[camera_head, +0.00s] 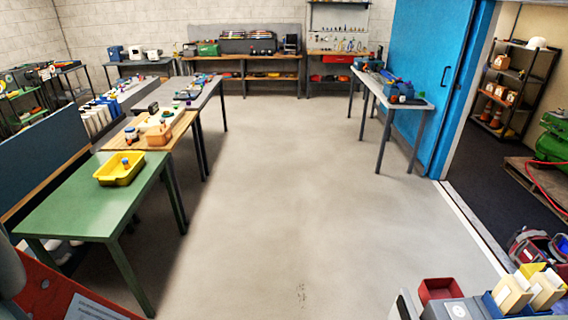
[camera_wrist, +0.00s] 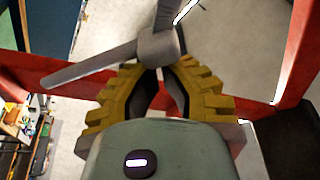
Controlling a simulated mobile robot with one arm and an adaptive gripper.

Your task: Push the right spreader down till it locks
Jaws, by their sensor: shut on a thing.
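In the wrist view, a grey spreader (camera_wrist: 95,72) has two bars meeting at a thick round hinge (camera_wrist: 160,45), and it is bent there rather than straight. Its bars run towards red rails (camera_wrist: 292,65) on both sides. My gripper (camera_wrist: 160,70) has yellow toothed fingers, with their tips together right at the hinge. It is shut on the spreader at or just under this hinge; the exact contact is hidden. In the head view, a red panel with a pale label (camera_head: 75,302) shows at the bottom left; the gripper and spreader are not visible there.
A green table (camera_head: 95,195) with a yellow tray (camera_head: 120,170) stands at the left, with more benches behind. A red bin (camera_head: 440,290) and other items fill the bottom right. The middle floor (camera_head: 280,180) is clear. A blue sliding door (camera_head: 430,80) is at the right.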

